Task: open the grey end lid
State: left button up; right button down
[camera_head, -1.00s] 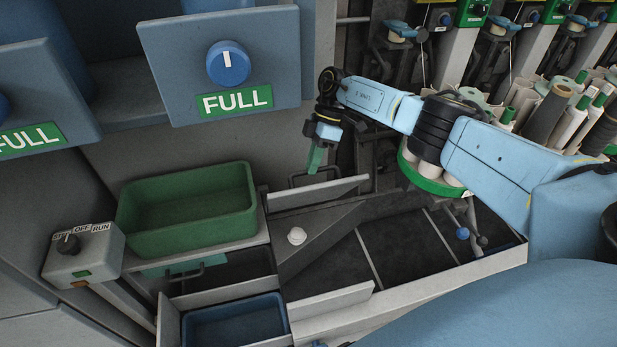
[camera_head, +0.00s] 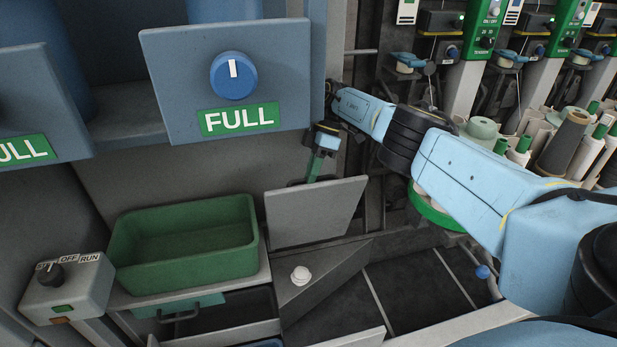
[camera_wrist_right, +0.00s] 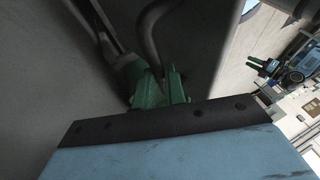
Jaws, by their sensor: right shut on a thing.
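The grey end lid (camera_head: 316,213) is a flat light-grey panel, tilted up steeply above the dark sloping chute, right of the green bin. A dark bar handle shows at its top edge. My right gripper (camera_head: 315,172) reaches down to that handle, with its green fingers shut on it. In the right wrist view the green fingers (camera_wrist_right: 160,90) meet the dark curved handle (camera_wrist_right: 150,38); the exact contact is partly hidden. My left gripper is not in view.
A green bin (camera_head: 185,272) stands left of the lid. A switch box (camera_head: 92,290) is at the lower left. A blue panel marked FULL (camera_head: 165,75) hangs above, close to my right wrist. A small white knob (camera_head: 300,275) sits on the chute in front of the lid.

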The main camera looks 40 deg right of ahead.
jog(key=shift+s+d+f, duration=0.1)
jog(key=shift+s+f, duration=0.05)
jog(key=shift+f, duration=0.35)
jog(key=c, duration=1.9)
grip_release()
jog(key=o, duration=0.4)
jog(key=shift+w+f, duration=0.1)
jog(key=shift+w, duration=0.15)
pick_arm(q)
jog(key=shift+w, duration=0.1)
pick_arm(e)
jog(key=shift+o, duration=0.2)
jog(key=shift+r, duration=0.2)
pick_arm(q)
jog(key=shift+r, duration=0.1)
pick_arm(e)
jog(key=shift+r, duration=0.1)
